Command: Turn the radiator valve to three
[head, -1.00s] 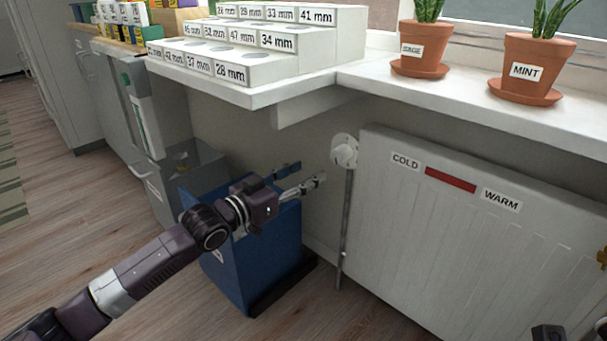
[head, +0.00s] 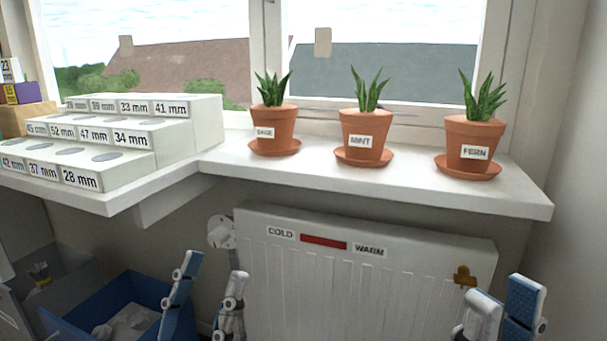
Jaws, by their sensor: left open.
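The white radiator (head: 350,275) is under the window sill. A round white valve knob (head: 221,232) sits by its upper left corner; its markings are too small to read. A small brass-coloured fitting (head: 464,276) is at the radiator's upper right. My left gripper (head: 212,268) is open and empty, its two fingers upright below the valve knob in the picture and apart from it. My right gripper (head: 503,290) is at the lower right, near the brass fitting in the picture. Its fingers show close together, and I cannot tell whether they are shut.
The sill (head: 312,168) juts out above the radiator and holds three potted plants, including the mint pot (head: 365,128). A white stepped block (head: 130,140) with mm labels stands at left. A blue bin (head: 75,318) is at the lower left. A COLD–WARM red strip (head: 324,242) marks the radiator.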

